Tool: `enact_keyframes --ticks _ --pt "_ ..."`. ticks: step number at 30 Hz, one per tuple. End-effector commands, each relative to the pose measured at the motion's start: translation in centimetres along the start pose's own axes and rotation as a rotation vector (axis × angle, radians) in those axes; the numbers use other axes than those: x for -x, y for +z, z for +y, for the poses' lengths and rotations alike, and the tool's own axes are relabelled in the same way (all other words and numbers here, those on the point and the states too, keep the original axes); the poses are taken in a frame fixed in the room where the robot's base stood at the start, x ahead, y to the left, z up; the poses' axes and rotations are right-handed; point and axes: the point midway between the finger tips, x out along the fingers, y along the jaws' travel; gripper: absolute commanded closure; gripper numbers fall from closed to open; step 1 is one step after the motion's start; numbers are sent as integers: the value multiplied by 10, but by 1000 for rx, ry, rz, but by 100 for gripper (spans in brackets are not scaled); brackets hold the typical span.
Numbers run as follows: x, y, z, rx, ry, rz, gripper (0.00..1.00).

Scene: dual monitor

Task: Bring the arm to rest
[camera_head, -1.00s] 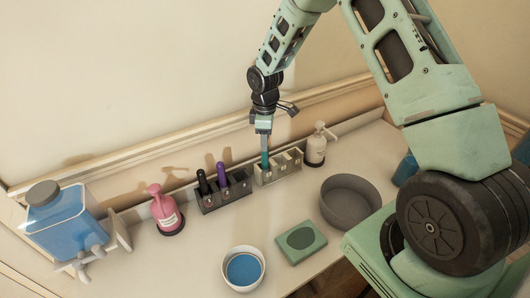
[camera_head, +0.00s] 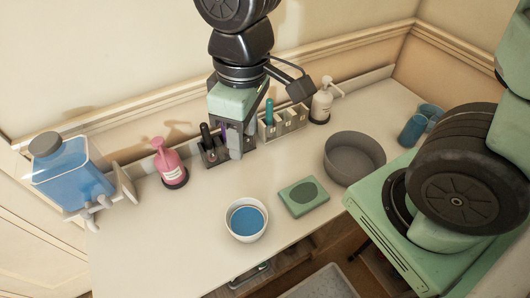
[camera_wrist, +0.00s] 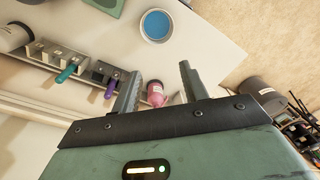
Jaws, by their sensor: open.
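My gripper (camera_head: 236,140) is open, pointing down, in front of the dark holder in the head view. Its two spread fingers (camera_wrist: 158,85) show in the wrist view with nothing gripped between them. A teal handled item (camera_head: 269,112) stands upright in the light holder (camera_head: 291,121), apart from my gripper. It also shows in the wrist view (camera_wrist: 66,74). The dark holder (camera_head: 211,158) carries a black item (camera_head: 205,134) and a purple item, which shows in the wrist view (camera_wrist: 110,89) and is mostly hidden behind my gripper in the head view.
A pink pump bottle (camera_head: 169,165) and a blue tank (camera_head: 72,175) stand left. A white bottle (camera_head: 322,102), grey bowl (camera_head: 354,158) and blue cups (camera_head: 414,130) are right. A bowl of blue liquid (camera_head: 246,219) and green dish (camera_head: 303,196) are in front. The wall is close behind.

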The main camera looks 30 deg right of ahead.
Motion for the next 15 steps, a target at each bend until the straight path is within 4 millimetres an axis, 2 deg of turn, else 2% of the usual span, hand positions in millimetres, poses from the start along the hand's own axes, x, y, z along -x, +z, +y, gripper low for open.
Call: enact_keyframes --ticks 1,3,6,15 --pt "2 16 -17 -10 4 2 56" --pt "3 33 -31 -31 6 1 56" --pt "3 47 -41 -52 7 0 56" --pt "3 51 -44 -62 7 -1 56"
